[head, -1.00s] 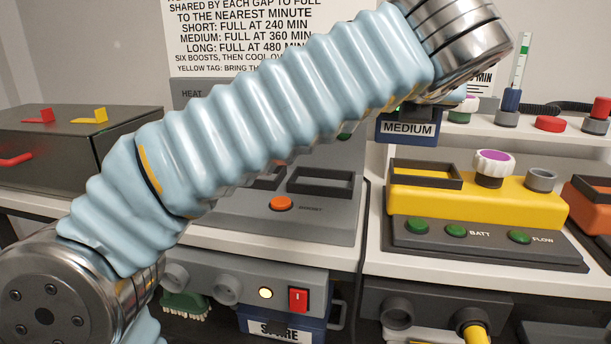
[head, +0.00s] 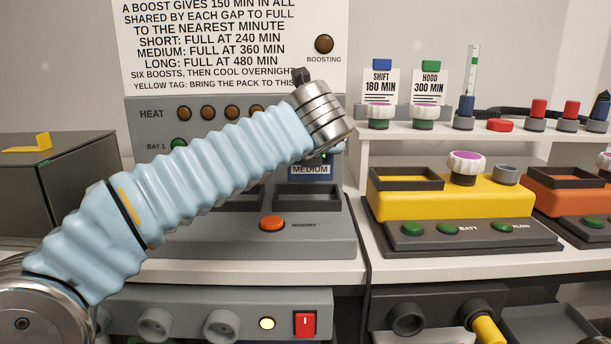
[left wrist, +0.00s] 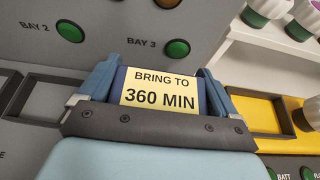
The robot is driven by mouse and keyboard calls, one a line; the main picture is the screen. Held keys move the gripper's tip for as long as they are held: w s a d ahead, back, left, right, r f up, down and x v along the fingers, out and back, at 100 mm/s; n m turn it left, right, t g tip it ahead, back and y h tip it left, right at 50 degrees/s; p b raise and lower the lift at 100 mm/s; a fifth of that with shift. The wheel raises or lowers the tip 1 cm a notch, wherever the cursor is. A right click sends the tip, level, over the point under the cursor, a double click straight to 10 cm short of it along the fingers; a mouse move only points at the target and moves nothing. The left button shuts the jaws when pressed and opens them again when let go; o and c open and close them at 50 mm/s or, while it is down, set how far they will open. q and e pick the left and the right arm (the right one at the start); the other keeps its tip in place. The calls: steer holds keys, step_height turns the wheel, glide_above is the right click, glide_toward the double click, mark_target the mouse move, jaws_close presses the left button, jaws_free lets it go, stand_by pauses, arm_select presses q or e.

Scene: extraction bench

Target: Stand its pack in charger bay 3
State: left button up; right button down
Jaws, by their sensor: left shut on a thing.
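My left gripper (left wrist: 160,78) is shut on a blue battery pack (head: 310,171) labelled MEDIUM. In the left wrist view the pack shows a yellow tag (left wrist: 160,90) reading BRING TO 360 MIN, between the two blue fingers. In the head view my wrist hides most of the gripper and the pack's top. The grey charger (head: 310,235) stands behind, and the pack hangs over its rightmost recess (head: 306,205). The bay 3 lamp (left wrist: 177,48) is green, just beyond the pack. I cannot tell whether the pack's bottom touches the recess. My right gripper is not in view.
A yellow unit (head: 450,200) on a dark base stands right of the charger, with an orange unit (head: 570,197) beyond. A shelf (head: 480,136) holds knobs and cards. A dark box (head: 55,190) stands left. The bay 2 recess (left wrist: 38,98) looks empty.

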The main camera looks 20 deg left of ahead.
arm_select(q)
steer(key=f, duration=0.1)
steer(key=w+f+b, duration=0.1)
steer(key=f, duration=0.1)
steer(key=w+a+f, duration=0.1)
steer(key=f, duration=0.1)
steer(key=shift+a+b, duration=0.1)
steer(key=shift+b, duration=0.2)
steer(key=shift+f, duration=0.25)
steer(key=shift+s, duration=0.1)
steer(key=o, duration=1.3)
steer(key=shift+f, duration=0.15)
steer(key=shift+o, duration=0.2)
steer(key=shift+r, duration=0.2)
steer(key=v, duration=1.2)
steer(key=shift+f, duration=0.2)
